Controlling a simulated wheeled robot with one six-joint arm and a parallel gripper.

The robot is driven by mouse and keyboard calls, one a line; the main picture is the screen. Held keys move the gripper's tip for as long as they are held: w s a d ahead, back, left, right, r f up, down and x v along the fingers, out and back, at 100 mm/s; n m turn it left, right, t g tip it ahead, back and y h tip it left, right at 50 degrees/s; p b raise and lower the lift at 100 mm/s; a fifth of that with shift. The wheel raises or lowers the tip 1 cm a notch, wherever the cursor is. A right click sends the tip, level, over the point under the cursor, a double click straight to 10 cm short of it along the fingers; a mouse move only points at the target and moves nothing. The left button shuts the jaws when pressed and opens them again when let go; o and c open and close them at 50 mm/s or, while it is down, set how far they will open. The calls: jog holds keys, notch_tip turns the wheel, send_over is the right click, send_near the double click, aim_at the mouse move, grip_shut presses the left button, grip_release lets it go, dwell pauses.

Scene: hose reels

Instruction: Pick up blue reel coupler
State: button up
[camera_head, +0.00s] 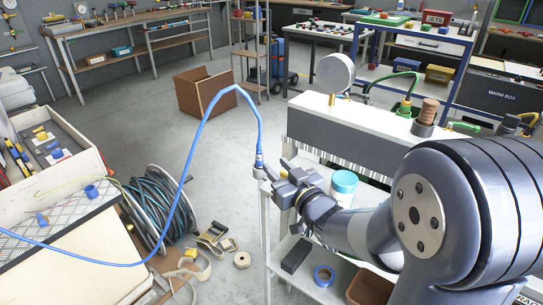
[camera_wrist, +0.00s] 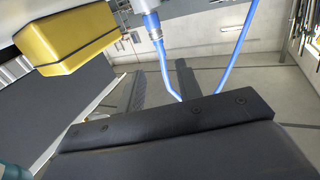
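The blue reel coupler (camera_head: 259,163) is a small silver fitting at the end of the blue hose (camera_head: 203,120). In the head view it hangs right at the tips of my gripper (camera_head: 271,178), over the shelf's left end. In the wrist view the silver coupler (camera_wrist: 151,24) is at the top, just beyond my gripper (camera_wrist: 160,80). The two dark fingers there stand apart, with blue hose running down behind the gap between them. My gripper looks open, and I see no clear contact with the coupler.
A white-topped shelf unit (camera_head: 350,118) with a turquoise-lidded jar (camera_head: 344,186) stands close to my gripper. A hose reel (camera_head: 158,205) and tape rolls lie on the left floor. A yellow block (camera_wrist: 66,38) shows in the wrist view. The middle floor is mostly clear.

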aim_at(260, 149)
jog(key=x, duration=1)
jog(key=shift+w+p, duration=0.1)
jog(key=shift+p, duration=0.3)
jog(key=shift+c, duration=0.5)
grip_shut()
jog(key=shift+r, duration=0.1)
